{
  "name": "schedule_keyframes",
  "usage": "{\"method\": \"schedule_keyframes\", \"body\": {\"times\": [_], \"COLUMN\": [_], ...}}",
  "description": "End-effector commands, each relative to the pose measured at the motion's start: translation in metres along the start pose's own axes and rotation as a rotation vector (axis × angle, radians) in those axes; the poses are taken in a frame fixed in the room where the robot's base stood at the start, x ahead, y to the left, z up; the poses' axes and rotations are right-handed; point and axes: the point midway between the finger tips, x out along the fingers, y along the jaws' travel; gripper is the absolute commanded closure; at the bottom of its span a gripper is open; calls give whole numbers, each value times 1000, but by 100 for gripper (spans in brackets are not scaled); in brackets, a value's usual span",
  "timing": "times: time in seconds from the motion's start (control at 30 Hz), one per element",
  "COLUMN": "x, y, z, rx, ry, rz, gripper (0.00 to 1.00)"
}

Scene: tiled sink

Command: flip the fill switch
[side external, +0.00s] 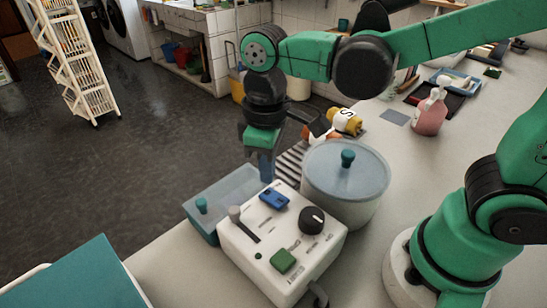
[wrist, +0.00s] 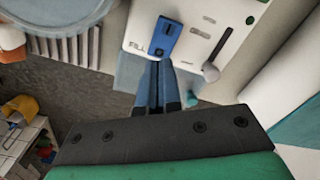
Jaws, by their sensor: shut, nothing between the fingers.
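The fill switch is a blue rocker (side external: 274,198) on top of a white control box (side external: 240,245), near its far edge. In the wrist view the blue switch (wrist: 164,40) has the printed word FILL beside it and looks tilted. My gripper (side external: 267,179) points down just beyond the switch, at the box's far edge. Its blue fingers are together and empty. In the wrist view the fingertips (wrist: 158,64) appear just below the switch's near end. I cannot tell whether they touch it or the box.
The box also carries a grey-knobbed slider (side external: 236,214), a black dial (side external: 312,220) and a green button (side external: 283,261). A round lidded pot (side external: 340,205) stands close to its right. A blue lidded bin (side external: 205,225) is at its left. A pink bottle (side external: 429,117) stands farther back.

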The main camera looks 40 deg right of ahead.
Motion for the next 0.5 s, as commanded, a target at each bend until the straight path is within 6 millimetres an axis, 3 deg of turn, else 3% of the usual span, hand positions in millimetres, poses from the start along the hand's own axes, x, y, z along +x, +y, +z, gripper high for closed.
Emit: {"method": "schedule_keyframes", "body": {"times": [0.5], "x": [-39], "y": [0], "z": [0], "rx": [0], "ry": [0], "rz": [0], "gripper": [100]}}
